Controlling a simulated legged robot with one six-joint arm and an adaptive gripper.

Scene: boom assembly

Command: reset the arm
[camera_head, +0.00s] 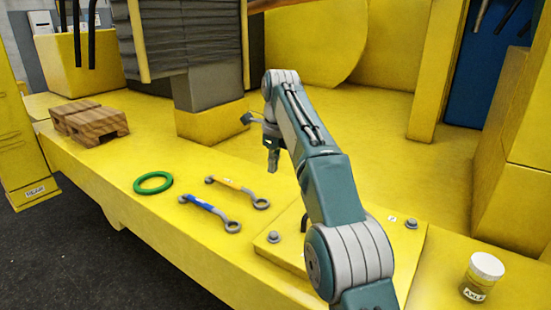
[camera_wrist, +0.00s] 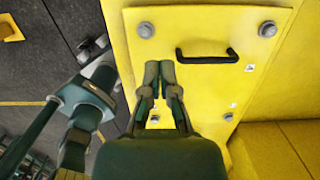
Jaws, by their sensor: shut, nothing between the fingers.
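My gripper (camera_head: 272,165) hangs from the end of my raised arm, above the yellow deck and beyond the two wrenches in the head view. In the wrist view my gripper (camera_wrist: 160,68) has its two fingers side by side with the tips together, shut and empty. Under it in that view is a yellow plate (camera_wrist: 215,90) with bolts at its corners and a black handle (camera_wrist: 207,56). The fingers are apart from the handle. In the head view my arm hides part of this plate (camera_head: 285,255).
A green ring (camera_head: 153,182), a blue wrench (camera_head: 208,211) and an orange wrench (camera_head: 237,190) lie on the deck (camera_head: 180,240). Wooden blocks (camera_head: 90,122) lie at left. A labelled jar with a white lid (camera_head: 482,277) stands at right. Grey and yellow structures rise behind.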

